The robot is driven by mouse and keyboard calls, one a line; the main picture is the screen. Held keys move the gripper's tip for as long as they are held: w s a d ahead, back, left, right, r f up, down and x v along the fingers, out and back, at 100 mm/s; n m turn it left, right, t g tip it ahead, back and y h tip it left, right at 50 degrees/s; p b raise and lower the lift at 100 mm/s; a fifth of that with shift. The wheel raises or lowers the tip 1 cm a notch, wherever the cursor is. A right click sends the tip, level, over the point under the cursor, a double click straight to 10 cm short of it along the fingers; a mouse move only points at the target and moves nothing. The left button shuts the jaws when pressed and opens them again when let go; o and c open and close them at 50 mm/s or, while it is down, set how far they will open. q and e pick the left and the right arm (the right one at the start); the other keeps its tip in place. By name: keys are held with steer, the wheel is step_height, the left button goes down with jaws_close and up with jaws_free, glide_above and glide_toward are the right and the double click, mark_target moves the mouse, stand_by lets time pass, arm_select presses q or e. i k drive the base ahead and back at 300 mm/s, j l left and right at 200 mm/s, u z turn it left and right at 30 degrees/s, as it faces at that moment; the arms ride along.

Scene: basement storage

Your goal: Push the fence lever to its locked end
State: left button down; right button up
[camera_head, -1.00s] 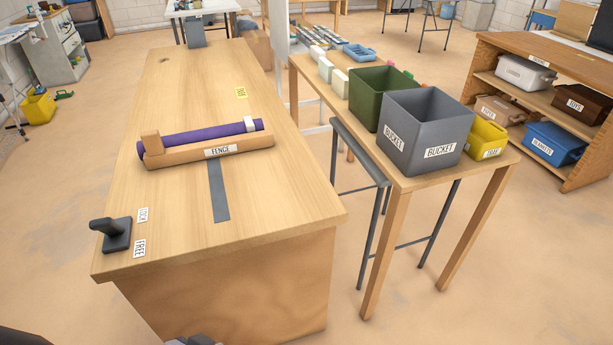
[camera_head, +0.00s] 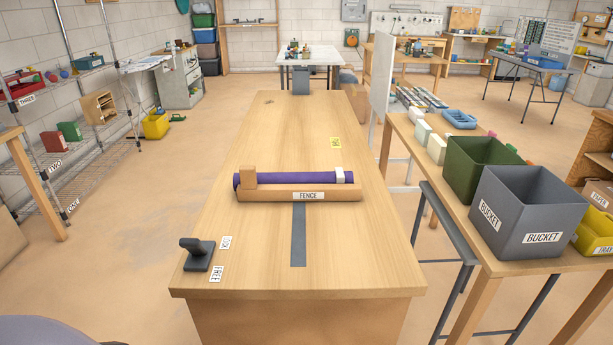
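The dark grey fence lever (camera_head: 198,254) sits at the near left corner of the long wooden bench (camera_head: 290,272). A LOCK label (camera_head: 227,242) lies on its far right side and a FREE label (camera_head: 217,274) on its near right side. I cannot tell which end the handle is at. The wooden fence (camera_head: 280,194), with a FENCE label, lies across the bench beyond the lever. A purple roll (camera_head: 292,178) lies along the fence's far side. A dark strip (camera_head: 298,235) runs from the fence toward me. Neither of my grippers shows.
A table to the right holds a grey bucket (camera_head: 525,212), a green bin (camera_head: 480,168) and a yellow tray (camera_head: 594,230). A wire shelf (camera_head: 85,175) stands at the left. The floor left of the bench (camera_head: 130,240) is mostly clear.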

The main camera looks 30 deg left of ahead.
mark_target(193, 245)
steer(key=u, duration=1.7)
